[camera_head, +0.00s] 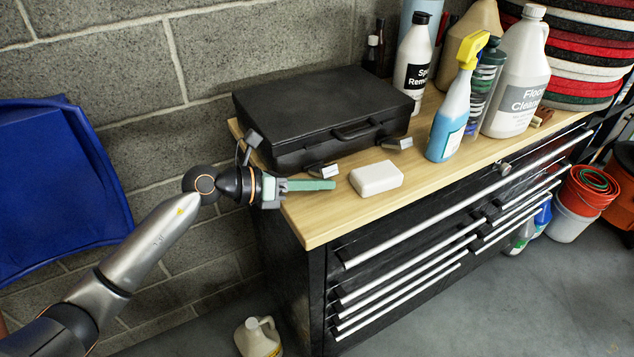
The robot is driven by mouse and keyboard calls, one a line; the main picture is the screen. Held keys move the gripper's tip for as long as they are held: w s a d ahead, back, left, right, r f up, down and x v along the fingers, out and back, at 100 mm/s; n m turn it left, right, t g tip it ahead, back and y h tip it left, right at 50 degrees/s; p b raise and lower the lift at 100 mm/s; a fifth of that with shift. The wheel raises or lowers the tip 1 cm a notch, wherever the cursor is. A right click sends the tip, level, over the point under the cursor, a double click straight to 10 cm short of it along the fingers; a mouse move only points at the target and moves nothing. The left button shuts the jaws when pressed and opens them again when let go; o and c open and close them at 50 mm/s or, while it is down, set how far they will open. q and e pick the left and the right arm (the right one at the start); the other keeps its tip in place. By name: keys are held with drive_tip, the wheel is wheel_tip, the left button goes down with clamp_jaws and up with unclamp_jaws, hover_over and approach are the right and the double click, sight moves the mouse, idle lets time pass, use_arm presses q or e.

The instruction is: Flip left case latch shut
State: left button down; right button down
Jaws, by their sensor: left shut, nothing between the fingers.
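A black case (325,110) lies with its lid down on the wooden worktop, its front handle facing the near edge. Its left latch (322,170) juts out from the case front near the left corner, apparently open. Its right latch (398,143) juts out in a similar way. My left gripper (333,185) comes in from the left, shut and empty. Its green fingers point right, just in front of and below the left latch in the picture. I cannot tell whether they touch it. My right gripper is not in view.
A white soap-like block (376,178) lies just right of the fingertips. A blue spray bottle (450,120), a white spot-remover bottle (411,60) and a floor-cleaner jug (515,80) stand right of the case. The wooden worktop (320,228) is bare at its front left.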

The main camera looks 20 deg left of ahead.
use_arm(q)
drive_tip(key=shift+w+a+r+n+h+p, duration=0.2)
drive_tip(key=shift+r+n+h+p, duration=0.2)
drive_tip(key=shift+r+n+p, duration=0.35)
drive_tip(key=shift+w+a+r+n+g+h, duration=0.15)
drive_tip(key=shift+r+n+g+h, duration=0.1)
drive_tip(key=shift+n, duration=0.35)
drive_tip(key=shift+w+a+r+n+g+h, duration=0.15)
drive_tip(key=shift+r+n+h, duration=0.1)
drive_tip(key=shift+n, duration=0.3)
drive_tip(key=shift+w+a+r+n+h+p, duration=0.35)
drive_tip(key=shift+r+n+h+p, duration=0.1)
drive_tip(key=shift+n, duration=0.55)
drive_tip(key=n, duration=0.1)
drive_tip(key=n+h, duration=0.1)
drive_tip(key=shift+w+a+r+n, duration=0.3)
drive_tip(key=shift+w+a+r, duration=0.05)
drive_tip(key=shift+w+a, duration=0.05)
drive_tip(key=shift+a, duration=0.1)
